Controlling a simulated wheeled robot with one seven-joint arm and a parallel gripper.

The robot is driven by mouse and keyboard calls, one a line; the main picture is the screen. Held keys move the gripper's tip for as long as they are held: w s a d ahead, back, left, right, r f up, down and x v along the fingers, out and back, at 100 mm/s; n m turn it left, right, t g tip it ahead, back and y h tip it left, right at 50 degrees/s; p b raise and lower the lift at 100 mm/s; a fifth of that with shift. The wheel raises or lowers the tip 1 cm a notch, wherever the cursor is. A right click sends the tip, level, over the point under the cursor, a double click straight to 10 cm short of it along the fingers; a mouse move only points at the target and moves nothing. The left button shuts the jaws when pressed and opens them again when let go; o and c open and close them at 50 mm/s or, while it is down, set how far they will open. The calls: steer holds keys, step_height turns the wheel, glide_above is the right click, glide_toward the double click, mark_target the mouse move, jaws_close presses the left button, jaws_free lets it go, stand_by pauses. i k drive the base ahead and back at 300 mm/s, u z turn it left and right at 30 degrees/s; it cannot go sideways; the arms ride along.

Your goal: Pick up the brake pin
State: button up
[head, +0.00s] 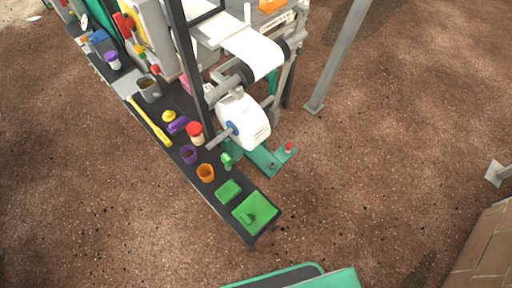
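I cannot tell for certain which thing is the brake pin. A small red-topped pin (289,147) stands upright at the right end of a teal bracket (262,158), beside the white paper roll (243,122). A small green upright piece (227,160) stands at the edge of the dark bench, left of that bracket. My gripper is not in view.
A grey post (338,55) stands right. Brown floor is open.

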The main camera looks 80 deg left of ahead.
mark_target(288, 146)
steer(key=u, duration=0.1)
steer(key=i, duration=0.75)
steer(key=u, duration=4.5)
steer(key=k, duration=0.3)
steer(key=z, duration=0.2)
